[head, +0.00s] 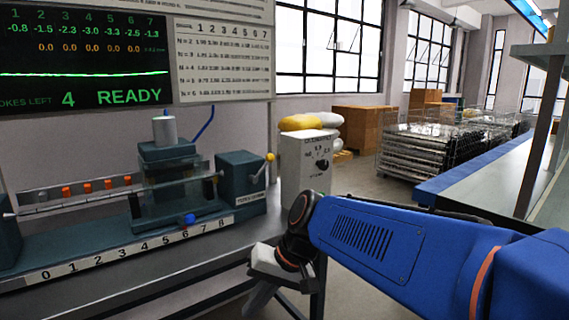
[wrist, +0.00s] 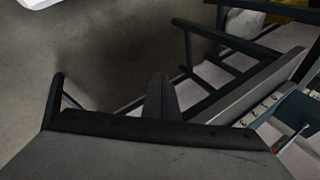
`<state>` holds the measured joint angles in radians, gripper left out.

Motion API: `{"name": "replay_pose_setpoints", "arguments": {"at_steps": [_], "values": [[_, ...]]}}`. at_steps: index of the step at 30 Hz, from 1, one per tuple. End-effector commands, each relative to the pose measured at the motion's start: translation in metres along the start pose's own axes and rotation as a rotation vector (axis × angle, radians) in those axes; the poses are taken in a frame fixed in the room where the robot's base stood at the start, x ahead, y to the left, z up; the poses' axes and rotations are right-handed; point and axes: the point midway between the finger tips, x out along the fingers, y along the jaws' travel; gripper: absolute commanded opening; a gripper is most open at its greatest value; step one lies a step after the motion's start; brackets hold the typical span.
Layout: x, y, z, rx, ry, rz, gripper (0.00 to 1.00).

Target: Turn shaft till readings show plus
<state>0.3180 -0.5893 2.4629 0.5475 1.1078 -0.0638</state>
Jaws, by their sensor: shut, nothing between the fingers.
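The shaft (head: 75,203) lies level along the dark green bench fixture, with orange markers above it. The screen (head: 85,60) shows only minus readings in its top row, from -0.8 through -3.3 to -1.3, and 0.0 values below. It also shows "4" strokes left and READY. A press head (head: 166,165) stands over the shaft's right part, and a yellow-tipped lever (head: 268,158) is on the right end block (head: 241,182). My gripper (head: 256,298) is shut and empty, pointing down beside the bench's front edge; its dark fingers show in the wrist view (wrist: 160,98).
A control box (head: 305,163) with a dial stands right of the fixture. A numbered scale (head: 135,249) with a blue knob (head: 189,218) runs along the front. A blue-edged bench (head: 460,180) is at the right. Open floor lies between the benches.

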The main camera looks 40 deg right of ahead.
Motion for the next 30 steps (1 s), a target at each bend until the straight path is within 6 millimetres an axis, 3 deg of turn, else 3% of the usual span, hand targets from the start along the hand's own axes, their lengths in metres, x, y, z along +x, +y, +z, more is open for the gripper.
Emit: {"name": "replay_pose_setpoints", "arguments": {"at_steps": [8, 17, 23, 30], "values": [[-0.013, -0.024, -0.049, 0.233, 0.001, -0.216, 0.0], [-0.047, -0.034, -0.119, 0.451, 0.057, -0.475, 0.0], [-0.082, -0.025, -0.173, 0.576, 0.128, -0.657, 0.0], [-0.136, 0.005, -0.237, 0.7, 0.249, -0.88, 0.0]]}}
